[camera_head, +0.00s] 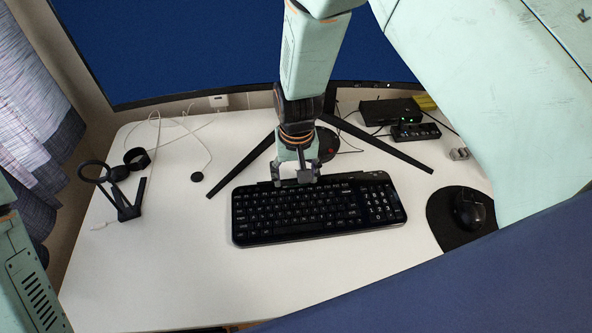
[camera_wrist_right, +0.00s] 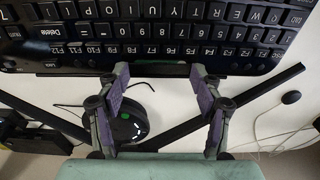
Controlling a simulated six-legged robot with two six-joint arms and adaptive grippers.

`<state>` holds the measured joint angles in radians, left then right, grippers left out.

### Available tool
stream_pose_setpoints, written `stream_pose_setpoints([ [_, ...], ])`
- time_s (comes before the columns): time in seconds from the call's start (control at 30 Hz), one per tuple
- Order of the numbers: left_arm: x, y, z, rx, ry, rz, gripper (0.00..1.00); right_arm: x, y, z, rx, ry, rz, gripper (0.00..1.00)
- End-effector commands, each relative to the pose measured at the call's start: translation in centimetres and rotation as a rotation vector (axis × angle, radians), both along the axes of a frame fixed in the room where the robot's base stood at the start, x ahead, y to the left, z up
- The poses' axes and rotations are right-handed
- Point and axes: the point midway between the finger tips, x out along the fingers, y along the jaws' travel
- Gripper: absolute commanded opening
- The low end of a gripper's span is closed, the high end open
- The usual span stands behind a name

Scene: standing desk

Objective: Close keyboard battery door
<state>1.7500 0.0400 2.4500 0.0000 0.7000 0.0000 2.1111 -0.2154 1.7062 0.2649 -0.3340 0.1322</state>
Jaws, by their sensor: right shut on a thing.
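The black keyboard (camera_head: 310,214) lies on the white desk, keys up. My right gripper (camera_head: 297,181) comes down from above at the keyboard's back edge, left of its middle. In the right wrist view, the two fingers stand well apart (camera_wrist_right: 160,76) at that edge, with a dark strip (camera_wrist_right: 160,70) spanning between their tips. The strip looks like the battery door, held end to end. How far it stands from the keyboard (camera_wrist_right: 150,30) is hard to tell. My left gripper is out of view.
A large monitor (camera_head: 230,45) stands behind, its splayed legs (camera_head: 240,165) near the keyboard's back. A mouse (camera_head: 468,212) on a dark pad is to the right. A black stand (camera_head: 125,200) and white cables are at left. The front left desk is clear.

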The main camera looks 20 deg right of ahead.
Motion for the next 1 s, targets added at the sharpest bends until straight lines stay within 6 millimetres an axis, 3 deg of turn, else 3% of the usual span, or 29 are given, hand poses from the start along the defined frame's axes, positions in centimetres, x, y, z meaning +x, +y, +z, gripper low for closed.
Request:
stream_pose_setpoints([
  [0.5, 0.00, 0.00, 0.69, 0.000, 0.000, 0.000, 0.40, -0.32, -0.06, -0.09, -0.014, -0.046, -0.001, 0.34],
  [0.53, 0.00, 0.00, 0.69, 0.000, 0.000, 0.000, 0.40, -0.32, -0.06, -0.09, -0.014, -0.046, -0.001, 0.68],
  [0.77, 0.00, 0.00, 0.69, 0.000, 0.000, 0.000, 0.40, -0.29, -0.07, -0.06, -0.013, -0.046, -0.002, 0.88],
  [1.0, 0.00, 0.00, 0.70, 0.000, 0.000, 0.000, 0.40, -0.26, -0.06, -0.03, -0.013, -0.047, -0.002, 0.89],
])
